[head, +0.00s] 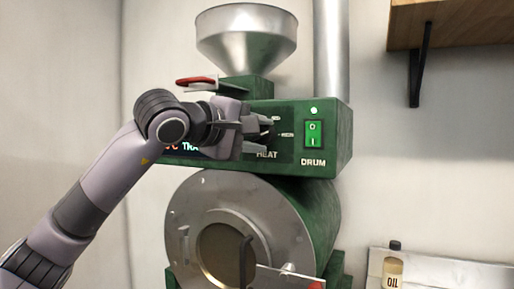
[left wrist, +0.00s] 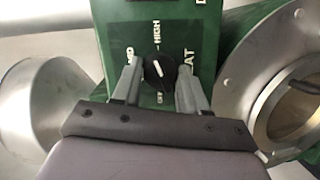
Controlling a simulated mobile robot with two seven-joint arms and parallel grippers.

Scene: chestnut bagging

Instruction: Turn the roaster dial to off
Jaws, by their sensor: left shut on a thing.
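The black round heat dial (left wrist: 158,73) sits on the green control panel (left wrist: 112,20) of the roaster. Its white mark points up and slightly left in the left wrist view, roughly towards the HIGH label. My left gripper (left wrist: 159,68) has a finger on each side of the dial and is shut on it. In the head view my left gripper (head: 262,130) is at the panel just above the HEAT label and hides most of the dial. Lettering below the dial is partly hidden by it and the gripper. My right gripper is in neither view.
A lit green DRUM switch (head: 313,133) is right of the dial. A steel hopper (head: 247,35) with a red-handled lever (head: 196,81) is above. The round drum front (head: 200,200) is below.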

